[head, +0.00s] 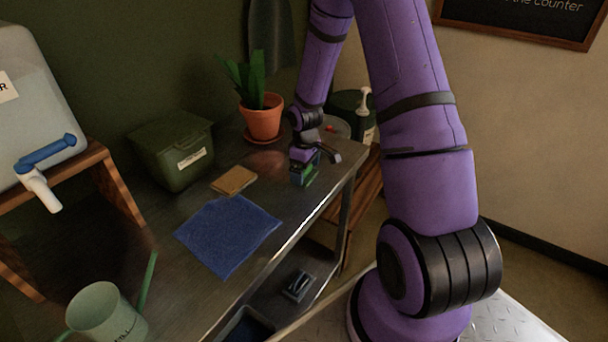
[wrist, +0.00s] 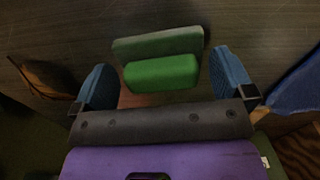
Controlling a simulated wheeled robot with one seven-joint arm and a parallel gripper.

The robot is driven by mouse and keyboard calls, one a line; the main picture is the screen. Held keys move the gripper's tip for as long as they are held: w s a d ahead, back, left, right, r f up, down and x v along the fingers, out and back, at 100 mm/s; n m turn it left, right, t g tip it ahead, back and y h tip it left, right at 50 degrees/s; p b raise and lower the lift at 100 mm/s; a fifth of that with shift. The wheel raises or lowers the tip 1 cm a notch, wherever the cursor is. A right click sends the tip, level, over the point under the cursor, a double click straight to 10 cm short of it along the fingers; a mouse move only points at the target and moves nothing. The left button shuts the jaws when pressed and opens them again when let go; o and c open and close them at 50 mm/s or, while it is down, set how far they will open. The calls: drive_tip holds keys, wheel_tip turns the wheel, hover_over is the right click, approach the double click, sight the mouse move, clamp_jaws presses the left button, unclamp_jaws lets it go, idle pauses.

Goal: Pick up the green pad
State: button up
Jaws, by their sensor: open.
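The green pad (wrist: 160,73) has a bright green block in front of a duller grey-green slab, and lies on the counter in the wrist view. My gripper (wrist: 159,62) is open, with one blue finger on each side of the pad and a gap at both sides. In the head view my gripper (head: 304,168) is low over the counter near its right edge, and mostly hides the pad; only a bit of green shows there.
A tan sponge (head: 234,180) and a blue cloth (head: 228,235) lie on the metal counter (head: 190,205). A potted plant (head: 263,120) and a green bin (head: 173,160) stand behind. A watering can (head: 105,312) is at the front left.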

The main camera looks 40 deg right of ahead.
drive_tip(key=c, duration=0.9)
drive_tip(key=shift+r, duration=0.1)
